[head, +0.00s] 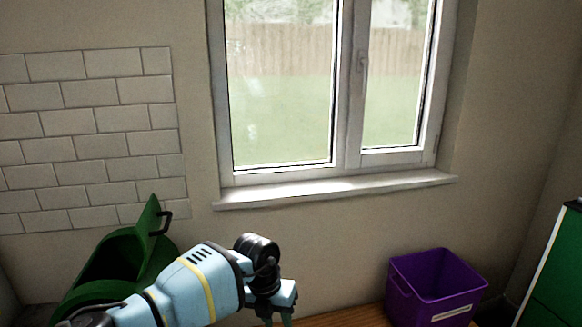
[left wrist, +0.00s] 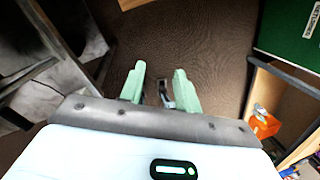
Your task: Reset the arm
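My left arm comes in from the left in the head view, and its gripper (head: 278,319) points down at the bottom edge, partly cut off. In the left wrist view the two pale green fingers of the left gripper (left wrist: 160,88) stand apart. I see no object held between them, only a small grey shape and dark brown floor behind. My right arm and right gripper are in neither view.
A green bin (head: 157,258) with a raised lid stands left, partly behind my arm. An open purple bin (head: 412,296) stands right of the gripper. A green cabinet (head: 560,275) is at the far right. An orange item (left wrist: 264,124) sits in a shelf (left wrist: 283,105).

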